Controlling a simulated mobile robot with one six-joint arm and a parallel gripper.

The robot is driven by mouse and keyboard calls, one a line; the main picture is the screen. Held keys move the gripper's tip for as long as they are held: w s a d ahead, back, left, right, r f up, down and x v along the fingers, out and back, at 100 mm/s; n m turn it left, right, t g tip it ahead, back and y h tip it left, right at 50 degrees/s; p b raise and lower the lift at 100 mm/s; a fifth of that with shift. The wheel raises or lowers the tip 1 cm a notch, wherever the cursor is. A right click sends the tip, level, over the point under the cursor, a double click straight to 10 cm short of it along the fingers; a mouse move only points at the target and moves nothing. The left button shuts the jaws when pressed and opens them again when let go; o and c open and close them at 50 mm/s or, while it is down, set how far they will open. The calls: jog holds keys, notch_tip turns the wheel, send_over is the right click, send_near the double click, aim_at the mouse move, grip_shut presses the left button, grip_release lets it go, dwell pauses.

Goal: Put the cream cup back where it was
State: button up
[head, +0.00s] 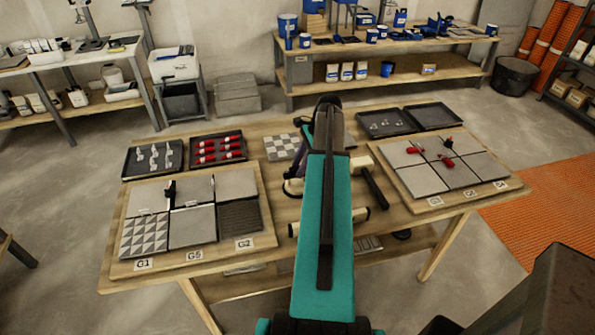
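I cannot make out a cream cup for certain. Small cream-coloured parts (359,166) show around my teal arm over the middle of the workbench (283,214); whether they belong to a cup, a tool or my wrist I cannot tell. My arm covers the middle of the bench and hides what lies behind it. My gripper's fingers are hidden behind the arm, so whether it holds anything does not show.
A left board (263,240) holds tiles labelled G1, G5 and G2; a right board (393,181) holds tiles with red pieces. Trays of white clips (125,163) and red pieces (193,150) stand back left. Two dark trays (436,127) stand back right.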

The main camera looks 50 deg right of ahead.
jog(key=b+v, duration=0.2)
jog(key=v, duration=0.7)
jog(key=shift+r, duration=0.2)
dwell(0.5)
